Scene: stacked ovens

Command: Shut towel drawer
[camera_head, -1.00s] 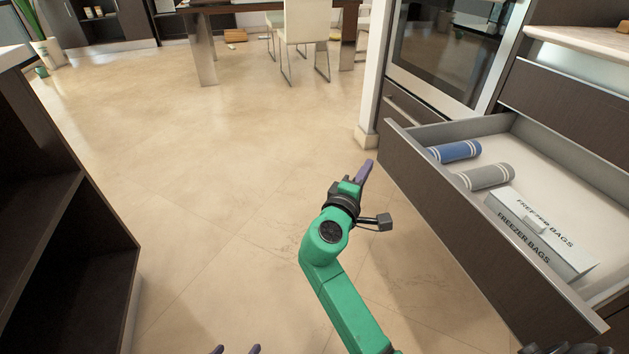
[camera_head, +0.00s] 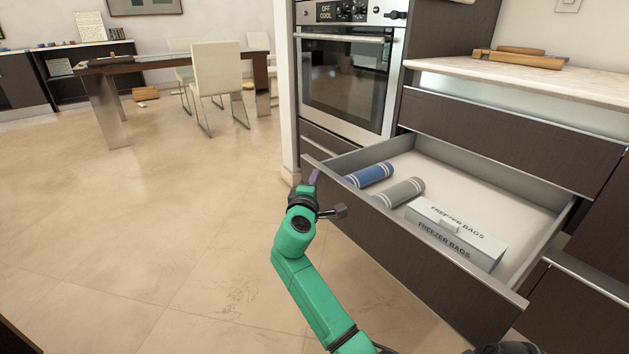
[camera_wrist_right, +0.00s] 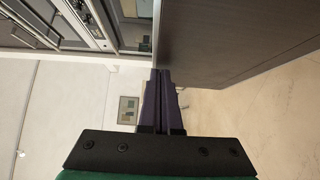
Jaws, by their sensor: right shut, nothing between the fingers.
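The towel drawer (camera_head: 410,262) is pulled out from the dark cabinet, its dark front facing me and its white inside showing. It holds a rolled blue towel (camera_head: 370,175), a rolled grey towel (camera_head: 400,192) and a freezer bags box (camera_head: 455,232). My right gripper (camera_head: 314,178) is shut and empty, at the left end of the drawer front. In the right wrist view its purple fingers (camera_wrist_right: 161,90) are together, close beside the edge of a dark panel (camera_wrist_right: 225,40); I cannot tell whether they touch it. My left gripper does not show.
An oven (camera_head: 348,80) stands behind and left of the drawer. A countertop (camera_head: 520,85) with wooden boards (camera_head: 515,57) lies above it. A table (camera_head: 110,72) and white chairs (camera_head: 215,72) stand at the back. The floor on the left is clear.

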